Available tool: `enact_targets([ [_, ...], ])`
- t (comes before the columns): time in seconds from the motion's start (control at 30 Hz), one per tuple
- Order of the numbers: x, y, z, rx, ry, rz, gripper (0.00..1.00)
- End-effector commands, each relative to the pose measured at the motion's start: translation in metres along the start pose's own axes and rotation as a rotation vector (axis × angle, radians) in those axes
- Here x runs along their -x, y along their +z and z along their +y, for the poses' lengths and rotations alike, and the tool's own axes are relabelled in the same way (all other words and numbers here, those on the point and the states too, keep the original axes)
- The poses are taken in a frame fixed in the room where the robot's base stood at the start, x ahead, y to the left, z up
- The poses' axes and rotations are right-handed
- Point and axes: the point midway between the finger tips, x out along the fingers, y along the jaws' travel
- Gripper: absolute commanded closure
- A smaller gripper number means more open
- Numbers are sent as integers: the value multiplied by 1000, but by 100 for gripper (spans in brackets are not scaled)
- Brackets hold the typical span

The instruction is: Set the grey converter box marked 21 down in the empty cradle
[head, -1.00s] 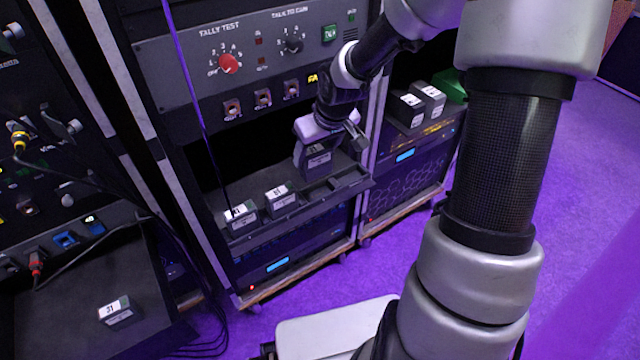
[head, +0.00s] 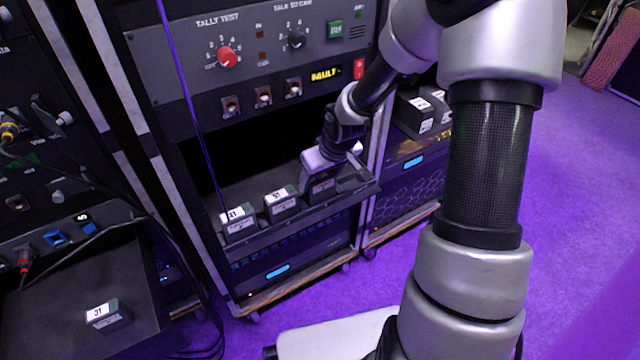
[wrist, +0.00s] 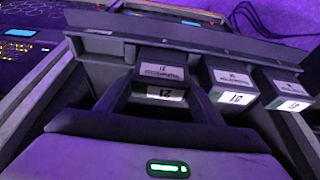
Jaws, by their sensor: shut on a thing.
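The grey converter box marked 21 (wrist: 162,73) is between the fingers of my gripper (wrist: 160,88) in the wrist view, its label upside down there. In the head view the held box (head: 322,187) is at the right end of a row on the dark cradle tray (head: 300,219), and my gripper (head: 325,168) reaches down on it from above. The box is low, level with its neighbours. My fingers hide the cradle around it, so I cannot tell whether it rests on the bottom.
Two similar boxes sit left of it in the head view, a middle one (head: 281,202) and an end one (head: 239,224). A box marked 31 (head: 108,316) lies on a dark surface at lower left. The panel with switches (head: 263,97) overhangs the bay. Dark boxes (head: 415,112) stand at right.

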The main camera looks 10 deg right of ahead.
Motion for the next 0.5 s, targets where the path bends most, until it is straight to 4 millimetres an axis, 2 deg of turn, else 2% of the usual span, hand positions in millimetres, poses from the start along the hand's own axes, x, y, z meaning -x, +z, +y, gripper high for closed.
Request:
enact_targets([
  [0.03,-6,2,0,1,0,0,70],
  [0.4,-9,3,0,1,1,2,70],
  [0.43,-9,4,0,0,1,1,38],
  [0.5,-8,3,0,0,1,1,26],
])
